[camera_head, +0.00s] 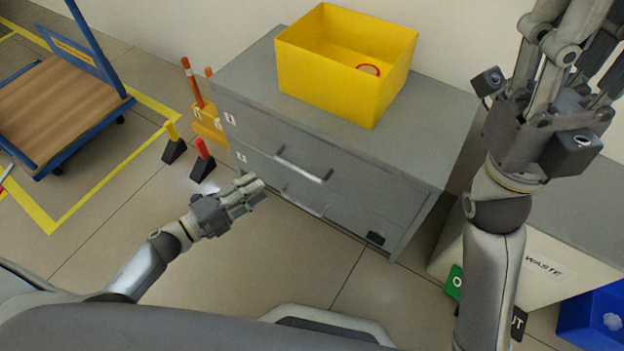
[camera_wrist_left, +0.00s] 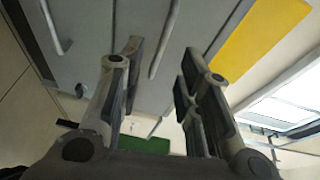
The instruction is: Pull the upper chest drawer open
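The grey chest (camera_head: 440,165) stands against the wall. Its upper drawer carries a pale bar handle (camera_head: 304,166), and a second handle (camera_head: 305,199) sits below it; the drawers look shut. My left gripper (camera_head: 254,190) is in front of the chest, left of the handles and apart from them. In the left wrist view the fingers (camera_wrist_left: 153,75) are spread with nothing between them. The upper handle (camera_wrist_left: 165,38) shows beyond the gap, and the lower handle (camera_wrist_left: 50,25) is to the left. My right gripper (camera_head: 578,45) is raised at the upper right, its fingers apart and tips partly cut off.
A yellow bin (camera_head: 340,92) stands on the chest top. Red and yellow-topped black wedges (camera_head: 202,165) are on the floor left of the chest. A wooden-decked trolley (camera_head: 60,105) is farther left. A waste container (camera_head: 530,275) and blue bin (camera_head: 597,322) are at right.

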